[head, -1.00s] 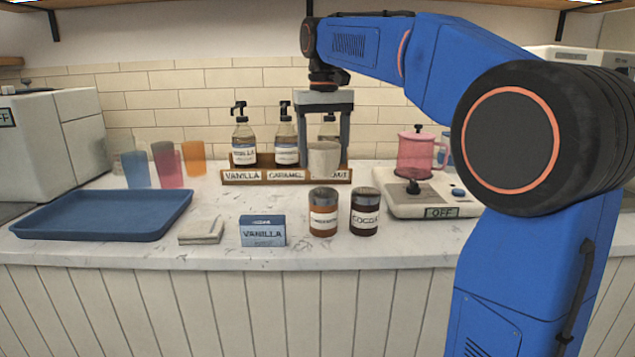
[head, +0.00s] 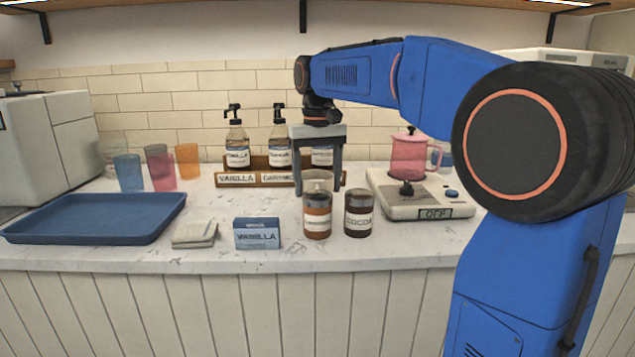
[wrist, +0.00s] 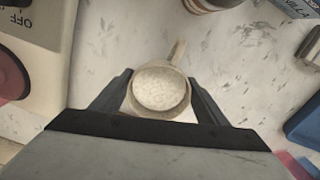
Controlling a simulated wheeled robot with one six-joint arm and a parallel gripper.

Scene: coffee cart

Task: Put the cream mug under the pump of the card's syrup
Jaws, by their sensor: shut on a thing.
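My gripper (head: 318,186) points down and is shut on the cream mug (wrist: 160,92), one finger on each side. In the wrist view the mug's handle points up and its inside looks pale and speckled. The card (head: 257,235) reads VANILLA and stands at the front of the counter. The vanilla syrup bottle (head: 237,153) with its black pump is at the left end of the wooden rack (head: 222,180). The mug is right of it and nearer the front.
The caramel bottle (head: 279,155) and a third bottle (head: 322,157), partly hidden by my gripper, share the rack. A cocoa jar (head: 358,215), a scale (head: 440,200) with a pink pot (head: 408,158), a folded cloth (head: 194,234), a blue tray (head: 95,220) and coloured glasses (head: 160,168) stand around. Counter before the vanilla bottle is clear.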

